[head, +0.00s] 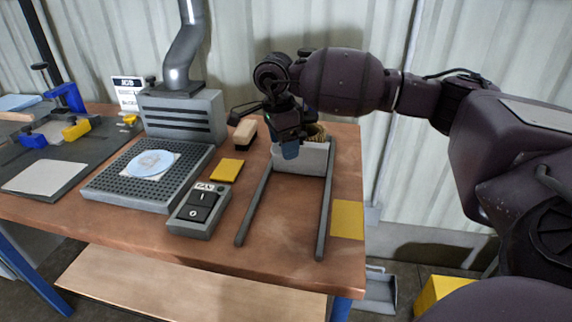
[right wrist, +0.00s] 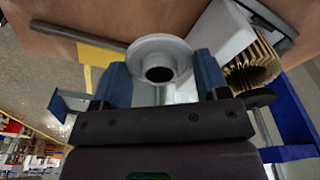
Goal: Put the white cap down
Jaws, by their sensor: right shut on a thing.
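The white cap (right wrist: 142,46) is a round flanged piece with a dark central hole. In the right wrist view it sits between the blue fingers of my right gripper (right wrist: 162,75), which is shut on it. In the head view my right gripper (head: 290,148) points down at the front left of the white housing (head: 312,161), near the back of the table. The cap is hidden there. A tan pleated filter cartridge (head: 317,133) shows at the housing, and also beside the gripper in the wrist view (right wrist: 252,66). My left gripper is not in view.
Two grey rails (head: 254,204) (head: 326,212) run forward from the housing, with bare table between them. A yellow square (head: 347,219) lies right of them. Left are a switch box (head: 199,209), a yellow pad (head: 227,170), a brush-like block (head: 243,133) and a perforated plate (head: 110,184) with a disc.

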